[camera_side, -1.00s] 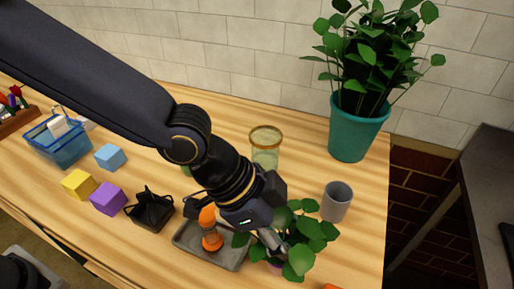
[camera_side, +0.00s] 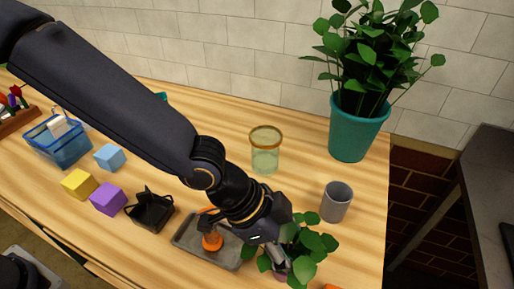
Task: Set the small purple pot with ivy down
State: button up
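The small purple pot with ivy (camera_side: 281,277) is at the front right of the table, just right of the grey tray. Its green leaves (camera_side: 303,268) spread to both sides and hide much of the pot. My gripper (camera_side: 279,266) points down at it, with its fingers at the pot among the leaves. The fingers look closed on the pot, though leaves partly cover them. I cannot tell whether the pot's base touches the table.
The grey tray (camera_side: 188,240) holds an orange object (camera_side: 212,241). A grey cup (camera_side: 336,201) and a gold-rimmed glass (camera_side: 265,150) stand behind. A large teal planter (camera_side: 356,130) stands back right. A black object (camera_side: 151,210) and coloured blocks (camera_side: 108,199) lie left.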

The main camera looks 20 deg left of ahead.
jog(key=shift+o, duration=0.5)
jog(key=shift+r, duration=0.15)
jog(key=v, duration=1.2)
jog(key=w+a+r+n+t+y, duration=0.1)
jog(key=a+n+y, duration=0.2)
jog(key=a, duration=0.7)
jog(key=w+a+r+n+t+y, duration=0.15)
jog(key=a+n, duration=0.25)
jog(key=a, duration=0.7)
jog(key=s+a+r+n+y, duration=0.1)
jog(key=s+a+r+n, duration=0.1)
jog(key=s+a+n, duration=0.5)
jog(key=s+a+t, duration=0.1)
jog(key=a, duration=0.5)
jog(key=shift+s+y, duration=0.15)
jog(key=shift+y, duration=0.2)
